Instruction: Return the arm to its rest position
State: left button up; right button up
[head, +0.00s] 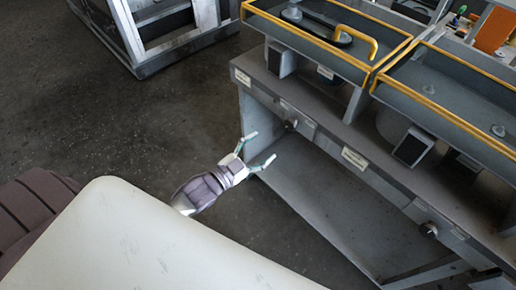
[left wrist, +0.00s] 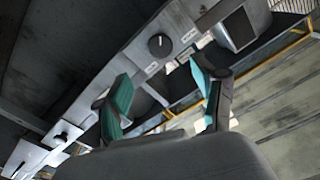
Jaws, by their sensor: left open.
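My left gripper (head: 262,150) is in the middle of the head view, in front of the grey workbench (head: 300,190). Its fingers are spread and nothing is between them. In the left wrist view the two teal-padded fingers (left wrist: 165,100) stand apart, with the bench front and a dark round knob (left wrist: 160,45) beyond them. Whether a finger touches the bench I cannot tell. My right gripper is not in view.
The bench carries yellow-railed trays (head: 440,92), one holding a part with a yellow handle (head: 362,38). Dark knobs (head: 429,229) project from its front. A grey metal frame (head: 160,35) stands at the upper left. The dark floor (head: 120,130) between is clear.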

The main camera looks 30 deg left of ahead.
pick_arm(q)
jog(key=shift+s+a, duration=0.15)
jog(key=shift+s, duration=0.15)
jog(key=s+a+f+n+g+y, duration=0.1)
jog(key=s+a+f+g+y, duration=0.15)
jog(key=f, duration=0.65)
jog(key=s+a+f+n+g+y, duration=0.15)
jog(key=s+f, duration=0.25)
jog(key=f, duration=0.5)
jog(key=s+a+f+n+g+y, duration=0.1)
jog(key=s+f+n+g, duration=0.15)
jog(key=f, duration=0.75)
jog(key=s+d+f+g, duration=0.1)
jog(key=s+f+g, duration=0.2)
jog(key=s, duration=0.7)
jog(key=s+d+f+n+g, duration=0.1)
jog(key=s+f+g, duration=0.2)
jog(key=s+f, duration=0.5)
jog(key=s+d+f+g+y, duration=0.1)
jog(key=s+f+g, duration=0.2)
jog(key=s, duration=0.9)
notch_tip(320, 180, down, 3)
jog(key=shift+f+n, duration=0.1)
jog(key=shift+n, duration=0.2)
jog(key=shift+w+g, duration=0.1)
jog(key=shift+g, duration=0.15)
